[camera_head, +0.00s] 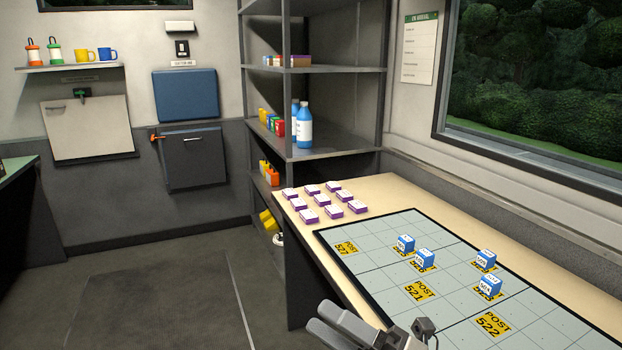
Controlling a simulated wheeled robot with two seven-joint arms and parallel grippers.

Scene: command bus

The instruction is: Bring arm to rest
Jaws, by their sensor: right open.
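My right gripper (384,328) shows at the bottom edge of the head view, low in front of the table's near side. It is open and I see nothing held in it. The rest of its arm is cut off by the frame. My left gripper is not in the view.
The table (385,190) carries a gridded map board (375,263) with yellow post labels and several blue-and-white blocks (487,260). Several purple-and-white boxes (334,211) sit at its far left corner. A grey shelf unit (330,155) stands behind. The floor (150,300) at left is clear.

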